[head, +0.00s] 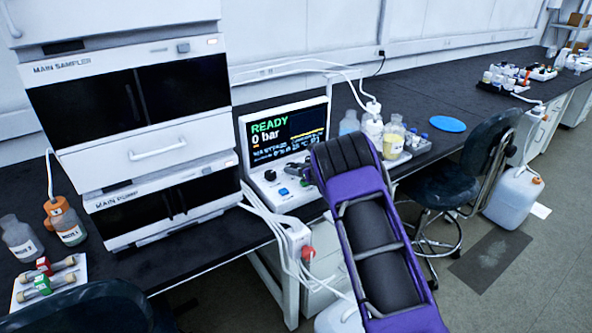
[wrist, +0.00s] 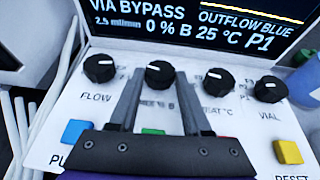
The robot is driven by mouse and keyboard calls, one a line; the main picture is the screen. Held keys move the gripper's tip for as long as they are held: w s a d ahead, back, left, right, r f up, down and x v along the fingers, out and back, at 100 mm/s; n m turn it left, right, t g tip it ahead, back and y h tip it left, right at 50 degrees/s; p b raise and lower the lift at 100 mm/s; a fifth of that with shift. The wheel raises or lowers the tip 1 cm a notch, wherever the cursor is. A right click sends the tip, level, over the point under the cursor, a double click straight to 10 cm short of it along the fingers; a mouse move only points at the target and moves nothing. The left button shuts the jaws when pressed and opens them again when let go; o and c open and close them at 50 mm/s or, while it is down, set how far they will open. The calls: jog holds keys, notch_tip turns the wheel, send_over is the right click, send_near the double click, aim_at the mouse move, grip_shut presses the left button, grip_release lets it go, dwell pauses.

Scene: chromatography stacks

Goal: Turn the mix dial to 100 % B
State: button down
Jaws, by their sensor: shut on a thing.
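The mix dial (wrist: 159,75) is a black knob with a white mark near its upper left edge, second from the left in a row on the white control panel. Its label is partly hidden by my fingers. My gripper (wrist: 159,80) is shut on this dial, with one finger on each side of it. The screen (wrist: 200,30) above reads 0 % B, 25 °C and 2.5 ml/min. In the head view the controller's screen (head: 287,132) shows READY and 0 bar, and my arm hides part of the panel.
The flow dial (wrist: 99,68) is to the left; the heat dial (wrist: 219,80) and vial dial (wrist: 270,89) are to the right. A blue button (wrist: 76,131) and a yellow button (wrist: 288,152) sit below. Bottles (head: 393,140) stand right of the controller; samplers (head: 130,95) stand left.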

aim_at(286, 176)
jog(key=m+h, duration=0.1)
jog(key=t+h+b, duration=0.1)
jog(key=a+m+b, duration=0.1)
jog(key=shift+s+f+m+h, duration=0.15)
jog(key=shift+s+m+h, duration=0.15)
jog(key=shift+h, duration=0.1)
jog(key=m+h, duration=0.1)
jog(key=h, duration=0.1)
jog(key=a+m+t+h, duration=0.1)
jog(key=m+h, duration=0.1)
jog(key=shift+m+t+b, duration=0.3)
jog(key=shift+b, duration=0.05)
jog(key=m+h, duration=0.2)
jog(key=h, duration=0.1)
jog(key=m+h, duration=0.1)
jog(key=shift+a+m, duration=0.3)
jog(key=shift+w+a+m+g+h, duration=0.2)
jog(key=shift+m+g+h, duration=0.35)
jog(key=shift+m+h, duration=0.65)
jog(key=shift+w+a+m+g+h, duration=0.15)
jog(key=shift+m+g+h, duration=0.4)
jog(key=shift+m+h, duration=0.85)
jog(key=shift+h, duration=0.1)
jog(key=shift+c, duration=1.8)
grip_release()
jog(key=shift+g, duration=0.3)
jog(key=shift+r, duration=0.25)
notch_tip(286, 176, up, 10)
jog(key=p, duration=0.1)
jog(key=shift+p, duration=0.35)
